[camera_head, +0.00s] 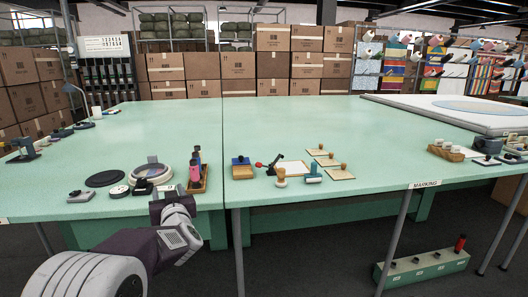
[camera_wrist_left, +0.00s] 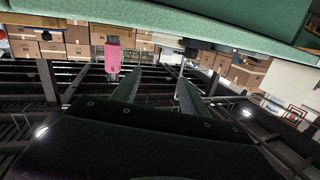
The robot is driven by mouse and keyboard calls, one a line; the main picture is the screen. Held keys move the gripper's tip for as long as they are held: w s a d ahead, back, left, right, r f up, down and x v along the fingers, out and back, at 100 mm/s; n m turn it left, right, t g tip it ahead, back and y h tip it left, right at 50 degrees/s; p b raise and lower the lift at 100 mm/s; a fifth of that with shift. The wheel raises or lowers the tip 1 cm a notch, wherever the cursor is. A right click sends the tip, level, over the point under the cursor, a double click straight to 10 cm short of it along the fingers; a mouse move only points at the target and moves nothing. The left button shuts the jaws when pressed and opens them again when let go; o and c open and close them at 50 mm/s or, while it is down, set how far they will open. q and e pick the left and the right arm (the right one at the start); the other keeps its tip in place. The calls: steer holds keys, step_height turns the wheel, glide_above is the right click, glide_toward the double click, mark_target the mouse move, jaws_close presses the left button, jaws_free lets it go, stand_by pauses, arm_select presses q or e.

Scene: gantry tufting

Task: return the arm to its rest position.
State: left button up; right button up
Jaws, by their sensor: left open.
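My left arm (camera_head: 110,260) reaches in from the bottom left of the head view. Its gripper (camera_head: 165,195) is at the front edge of the green table (camera_head: 250,110), just in front of a round dish (camera_head: 152,171) and a dark block. In the left wrist view the two fingers (camera_wrist_left: 158,88) stand apart with nothing between them. That view looks tilted over, with the green table edge along the top. My right arm and gripper are not in view.
A wooden tray (camera_head: 198,184) with pink and dark items is close right of the gripper. A black disc (camera_head: 105,178) lies to the left. Stamps and cards (camera_head: 322,160) stand further right. The table's middle is clear. A green box (camera_head: 420,266) is below on the right.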

arm_select(q)
steer(key=s+d+f+m+g+h, duration=0.2)
steer(key=s+d+f+m+h, duration=0.3)
steer(key=d+f, duration=0.45)
steer(key=s+d+f+g+h, duration=0.2)
steer(key=s+f+g, duration=0.4)
steer(key=s+f, duration=0.5)
steer(key=s+d+f+g+h, duration=0.2)
steer(key=s+f+g, duration=0.45)
steer(key=s, duration=0.85)
step_height(320, 180, up, 33)
steer(key=p, duration=3.4)
steer(key=shift+s+r, duration=0.15)
steer(key=shift+r, duration=0.05)
steer(key=shift+t, duration=0.25)
